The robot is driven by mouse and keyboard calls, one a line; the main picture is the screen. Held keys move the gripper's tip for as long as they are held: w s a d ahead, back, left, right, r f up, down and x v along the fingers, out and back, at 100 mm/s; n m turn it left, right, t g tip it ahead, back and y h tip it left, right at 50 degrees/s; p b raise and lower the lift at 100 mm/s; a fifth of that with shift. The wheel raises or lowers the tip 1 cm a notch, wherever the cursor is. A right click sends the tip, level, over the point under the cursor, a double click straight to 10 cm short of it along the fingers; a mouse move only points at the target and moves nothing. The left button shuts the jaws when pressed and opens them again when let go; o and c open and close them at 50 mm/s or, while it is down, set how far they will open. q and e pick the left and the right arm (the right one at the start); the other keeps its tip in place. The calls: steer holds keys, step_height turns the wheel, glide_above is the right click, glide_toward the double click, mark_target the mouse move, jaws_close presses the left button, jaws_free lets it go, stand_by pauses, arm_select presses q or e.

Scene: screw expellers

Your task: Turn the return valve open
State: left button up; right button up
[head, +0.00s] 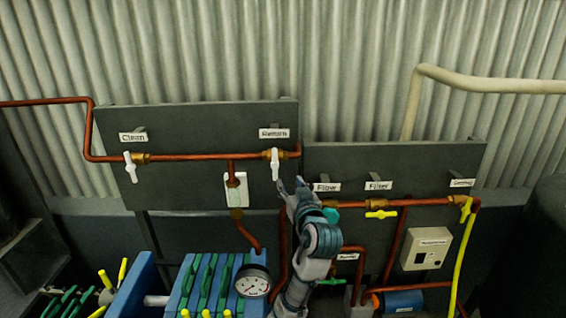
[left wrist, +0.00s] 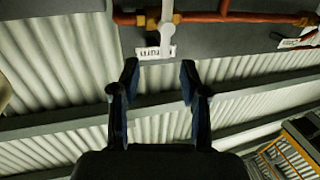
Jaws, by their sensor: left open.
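The return valve (head: 275,163) has a white lever hanging down from a brass fitting on the copper pipe of the left panel, below the "Return" label (head: 274,133). In the left wrist view a white valve lever (left wrist: 167,38) shows at the top, near a small label. My left gripper (head: 290,184) is open and empty, just below and right of the return lever in the head view. Its two dark fingers (left wrist: 158,78) are apart in the left wrist view, with the lever beyond them and no visible contact. My right gripper is not in view.
The clean valve (head: 130,165), also with a white lever, is on the same pipe at the left. Yellow-handled valves (head: 381,214) are on the right panel (head: 330,160). A pressure gauge (head: 252,281) and blue and green filter plates (head: 205,280) stand below.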

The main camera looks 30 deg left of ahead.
mark_target(276, 166)
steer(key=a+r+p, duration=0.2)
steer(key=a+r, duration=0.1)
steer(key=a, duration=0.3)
arm_select(q)
steer(key=x, duration=1.2)
steer(key=shift+w+p, duration=0.25)
steer(key=shift+p, duration=0.1)
steer(key=shift+w+a+f, duration=0.1)
steer(key=shift+a, duration=0.5)
steer(key=shift+a+f, duration=0.15)
steer(key=shift+a, duration=0.5)
steer(key=shift+c, duration=0.5)
steer(key=shift+a, duration=0.2)
jaws_close()
steer(key=shift+w+d+f, duration=0.1)
steer(key=shift+w+d, duration=0.1)
steer(key=shift+d, duration=0.4)
steer(key=shift+a, duration=0.1)
steer(key=shift+s, duration=0.1)
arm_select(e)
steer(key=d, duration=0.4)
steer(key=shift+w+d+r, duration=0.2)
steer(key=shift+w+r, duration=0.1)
